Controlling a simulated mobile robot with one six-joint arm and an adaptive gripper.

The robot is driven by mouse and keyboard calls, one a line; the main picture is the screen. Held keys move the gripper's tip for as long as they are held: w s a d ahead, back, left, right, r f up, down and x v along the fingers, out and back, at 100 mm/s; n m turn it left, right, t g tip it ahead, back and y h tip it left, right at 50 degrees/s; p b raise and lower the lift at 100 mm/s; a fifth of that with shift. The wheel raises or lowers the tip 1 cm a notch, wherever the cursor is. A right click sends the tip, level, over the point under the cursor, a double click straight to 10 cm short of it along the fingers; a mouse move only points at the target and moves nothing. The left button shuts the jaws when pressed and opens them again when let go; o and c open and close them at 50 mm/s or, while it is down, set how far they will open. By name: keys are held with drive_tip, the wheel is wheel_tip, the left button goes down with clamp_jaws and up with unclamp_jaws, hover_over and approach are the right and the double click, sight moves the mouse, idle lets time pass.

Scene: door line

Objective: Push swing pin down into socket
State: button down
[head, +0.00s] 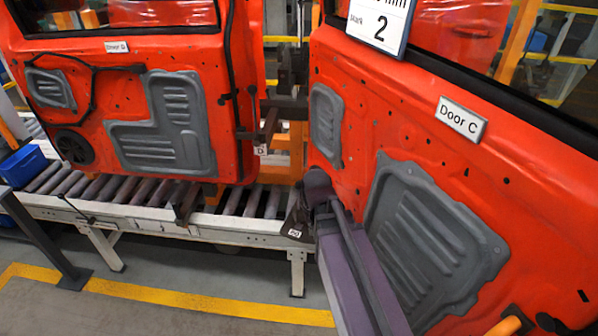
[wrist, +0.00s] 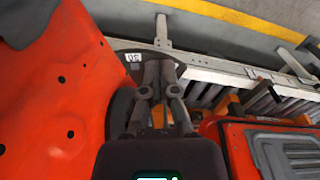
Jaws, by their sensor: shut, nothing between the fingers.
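My gripper (wrist: 161,72) shows in the wrist view with its fingers shut and nothing between them. It points at a dark plate (wrist: 118,65) with a small white label; the fingers overlap the plate's edge, and I cannot tell if they touch it. In the head view a dark piece with a similar label (head: 294,233) sits beside my arm, at the roller line's edge. My arm hides most of the gripper there. I cannot clearly make out the swing pin or its socket; the fingers may hide them.
The red Door C (head: 330,70) stands close on the right, beside my arm. Another red door (head: 90,75) stands over the roller conveyor (head: 100,190) at left. A dark bracket (head: 268,128) lies between the doors. A blue bin (head: 22,165) is far left.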

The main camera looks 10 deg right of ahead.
drive_tip(key=w+d+r+m+t+p, duration=0.1)
drive_tip(key=w+r+m+t+p, duration=0.1)
drive_tip(key=w+r+p, duration=1.8)
wheel_tip(320, 180, up, 2)
drive_tip(key=shift+w+d+r+m, duration=0.1)
drive_tip(key=shift+w+d+m, duration=0.3)
drive_tip(key=shift+w, duration=0.2)
drive_tip(key=shift+f, duration=0.2)
drive_tip(key=b, duration=2)
hover_over(300, 182)
drive_tip(key=s+x, duration=0.1)
drive_tip(key=x, duration=0.5)
drive_tip(key=s+x, duration=0.1)
drive_tip(key=x, duration=0.6)
drive_tip(key=s+d+x, duration=0.1)
drive_tip(key=x, duration=0.5)
drive_tip(key=shift+s+f, duration=0.25)
drive_tip(key=shift+f, duration=0.3)
drive_tip(key=shift+s+a+f+b, duration=0.1)
drive_tip(key=shift+a+f+b, duration=0.15)
drive_tip(key=shift+f+b, duration=0.6)
drive_tip(key=shift+s+a+f+b, duration=0.1)
drive_tip(key=shift+a+f+b, duration=0.1)
drive_tip(key=shift+f+b, duration=0.6)
drive_tip(key=shift+f, duration=0.15)
